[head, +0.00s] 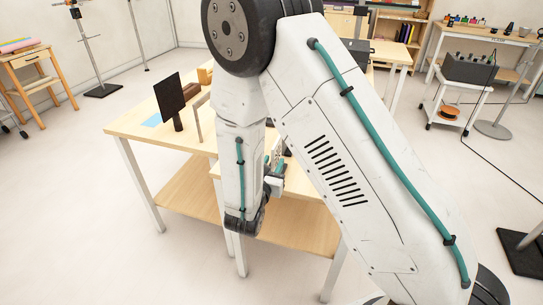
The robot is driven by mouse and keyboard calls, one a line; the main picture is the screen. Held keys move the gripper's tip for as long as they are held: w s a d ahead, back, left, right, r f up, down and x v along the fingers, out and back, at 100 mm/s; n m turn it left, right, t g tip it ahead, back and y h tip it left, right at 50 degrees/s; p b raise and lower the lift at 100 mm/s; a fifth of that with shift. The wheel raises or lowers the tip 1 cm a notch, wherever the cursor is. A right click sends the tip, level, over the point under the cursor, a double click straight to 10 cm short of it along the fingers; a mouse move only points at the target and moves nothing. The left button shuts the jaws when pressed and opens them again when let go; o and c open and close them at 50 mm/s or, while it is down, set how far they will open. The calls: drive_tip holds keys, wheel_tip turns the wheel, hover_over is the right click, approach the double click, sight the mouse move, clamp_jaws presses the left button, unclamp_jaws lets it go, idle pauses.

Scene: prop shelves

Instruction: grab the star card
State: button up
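I cannot make out a star card in the head view; my arm covers much of the table (130,127). A flat black panel (170,97) stands upright on a dark support near the table's left end. A light blue sheet (152,119) lies beside it on the tabletop. My arm bends down in front of the table. My gripper (276,172) shows only in part beyond my wrist, by the front of the tabletop. Its fingers are mostly hidden, and whether it holds anything cannot be seen.
The table has a lower wooden shelf (190,198). A wooden stool (32,62) stands at far left. A white cart (455,98) and a side table (490,40) stand at right.

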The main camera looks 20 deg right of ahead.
sight(277, 149)
drive_tip(key=x, duration=0.7)
drive_tip(key=shift+w+a, duration=0.2)
drive_tip(key=shift+w, duration=0.3)
drive_tip(key=shift+c, duration=0.3)
clamp_jaws()
